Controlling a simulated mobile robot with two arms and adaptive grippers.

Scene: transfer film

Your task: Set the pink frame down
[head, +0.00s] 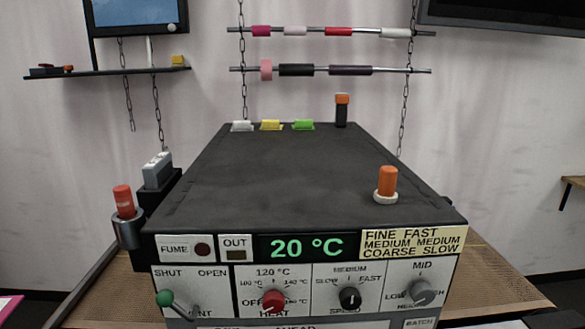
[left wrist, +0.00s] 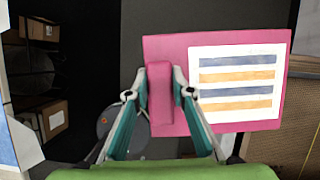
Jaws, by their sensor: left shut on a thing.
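The pink frame (left wrist: 165,47) is a flat pink board in the left wrist view, with a raised pink bar-shaped grip (left wrist: 160,98) on its left part. A white sheet (left wrist: 237,52) with blue and orange stripes lies on its right part. My left gripper (left wrist: 160,80) has its two teal fingers on either side of the pink grip, shut on it. What is directly under the frame is mostly hidden. In the head view only a small pink-edged corner (head: 8,306) shows at the lower left. My right gripper is in neither view.
A large dark machine (head: 280,170) with a control panel reading 20 °C fills the middle. A brown mesh surface (head: 105,290) shows at its sides. A holder with a red-topped item (head: 123,200) is at its left. Cardboard boxes (left wrist: 38,115) show at the left wrist view's left.

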